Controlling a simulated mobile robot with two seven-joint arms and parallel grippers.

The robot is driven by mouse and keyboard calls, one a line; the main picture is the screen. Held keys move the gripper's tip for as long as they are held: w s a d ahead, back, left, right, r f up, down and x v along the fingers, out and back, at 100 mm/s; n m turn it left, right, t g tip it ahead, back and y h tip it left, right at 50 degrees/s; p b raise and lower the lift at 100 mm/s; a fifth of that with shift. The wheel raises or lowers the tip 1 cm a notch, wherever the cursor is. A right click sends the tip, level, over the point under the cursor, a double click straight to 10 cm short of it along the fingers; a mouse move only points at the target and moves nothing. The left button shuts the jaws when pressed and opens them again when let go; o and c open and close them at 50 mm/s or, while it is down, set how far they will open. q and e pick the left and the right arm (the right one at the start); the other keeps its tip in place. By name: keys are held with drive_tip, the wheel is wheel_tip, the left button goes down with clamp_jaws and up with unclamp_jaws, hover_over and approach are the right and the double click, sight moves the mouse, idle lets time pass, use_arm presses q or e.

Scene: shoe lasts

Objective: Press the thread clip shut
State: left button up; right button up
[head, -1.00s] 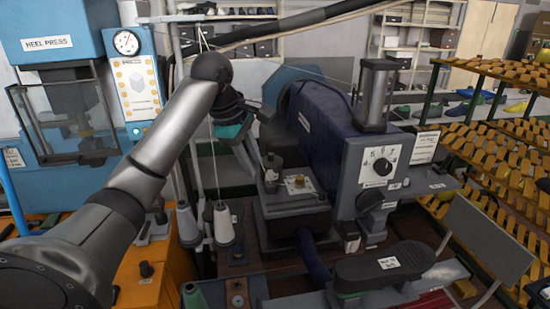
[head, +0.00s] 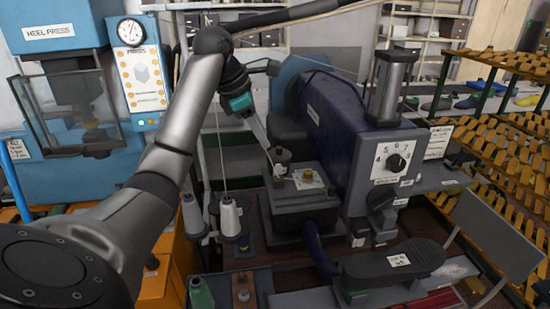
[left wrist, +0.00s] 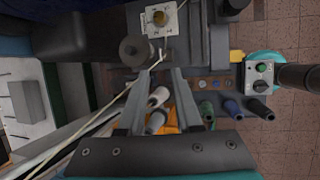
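My left gripper (head: 268,152) points down beside a dark round post (head: 281,156) on the grey machine block. In the left wrist view, its two fingers (left wrist: 161,71) stand apart with a clear gap and nothing clamped between them. The post (left wrist: 135,48) lies just beyond the left fingertip. A pale thread (left wrist: 172,59) runs past the fingertips, near the post and a dark upright piece. I cannot make out the thread clip for certain; it may be among these small parts. In the head view the fingertips partly merge with the post. My right gripper is not in view.
A plate with a brass knob (head: 307,175) sits right of the post. The blue machine body (head: 335,125) rises behind it. Thread cones (head: 230,217) stand left of the block. A black shoe-shaped pad (head: 390,262) is in front.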

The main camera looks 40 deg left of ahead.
sight(278, 170)
use_arm(q)
drive_tip(key=x, duration=0.9)
drive_tip(key=shift+f, duration=0.1)
clamp_jaws()
idle(1.2)
